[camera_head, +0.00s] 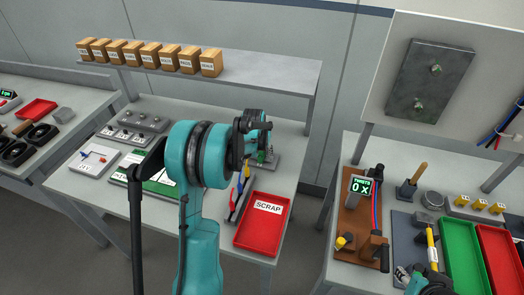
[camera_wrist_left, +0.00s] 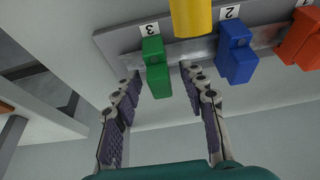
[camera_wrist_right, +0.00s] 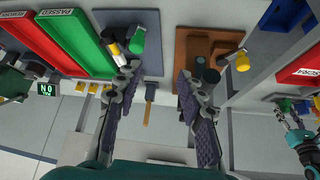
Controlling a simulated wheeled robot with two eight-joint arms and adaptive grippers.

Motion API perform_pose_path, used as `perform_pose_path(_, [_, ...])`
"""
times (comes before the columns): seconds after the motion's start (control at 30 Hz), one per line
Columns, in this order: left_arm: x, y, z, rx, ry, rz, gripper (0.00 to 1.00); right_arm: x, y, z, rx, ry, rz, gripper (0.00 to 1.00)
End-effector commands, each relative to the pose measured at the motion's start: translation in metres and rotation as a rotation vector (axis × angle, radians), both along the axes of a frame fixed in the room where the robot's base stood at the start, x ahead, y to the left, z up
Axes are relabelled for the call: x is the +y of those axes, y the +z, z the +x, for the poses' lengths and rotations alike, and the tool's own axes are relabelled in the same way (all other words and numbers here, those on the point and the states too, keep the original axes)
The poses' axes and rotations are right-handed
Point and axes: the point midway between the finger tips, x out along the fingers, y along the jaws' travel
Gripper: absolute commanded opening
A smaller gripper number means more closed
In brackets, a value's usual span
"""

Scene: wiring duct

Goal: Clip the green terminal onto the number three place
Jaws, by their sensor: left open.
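The green terminal (camera_wrist_left: 155,70) sits at the rail (camera_wrist_left: 122,44) beside the label 3 (camera_wrist_left: 150,29) in the left wrist view. My left gripper (camera_wrist_left: 160,78) is open, with one finger on each side of the terminal and gaps visible. Whether the terminal is fully seated on the rail cannot be told. A blue terminal (camera_wrist_left: 236,52) is at label 2, and a red one (camera_wrist_left: 300,42) is at label 1. In the head view my left gripper (camera_head: 260,143) is over the rail behind the scrap tray. My right gripper (camera_wrist_right: 158,78) is open and empty over the right bench.
A yellow cylinder (camera_wrist_left: 191,17) shows between places 3 and 2. The red scrap tray (camera_head: 262,228) and hand tools (camera_head: 239,192) lie in front of the rail. Several boxes (camera_head: 150,56) stand on the shelf above. Green (camera_head: 461,255) and red trays are on the right bench.

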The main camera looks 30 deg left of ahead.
Motion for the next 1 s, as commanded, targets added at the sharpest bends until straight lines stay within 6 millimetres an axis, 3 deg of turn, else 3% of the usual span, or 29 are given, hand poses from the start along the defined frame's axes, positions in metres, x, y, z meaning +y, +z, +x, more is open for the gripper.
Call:
perform_pose_path(0.17, [-0.002, 0.017, -0.007, 0.000, 0.000, 0.000, 0.42, 0.000, 0.000, 0.000, 0.000, 0.000, 0.000, 0.39])
perform_pose_path(0.6, [-0.010, 0.097, -0.039, 0.000, 0.000, 0.000, 0.42, 0.000, 0.000, 0.000, 0.000, 0.000, 0.000, 0.39])
perform_pose_path(1.0, [-0.011, 0.110, -0.045, 0.000, 0.000, 0.000, 0.42, 0.000, 0.000, 0.000, 0.000, 0.000, 0.000, 0.39])
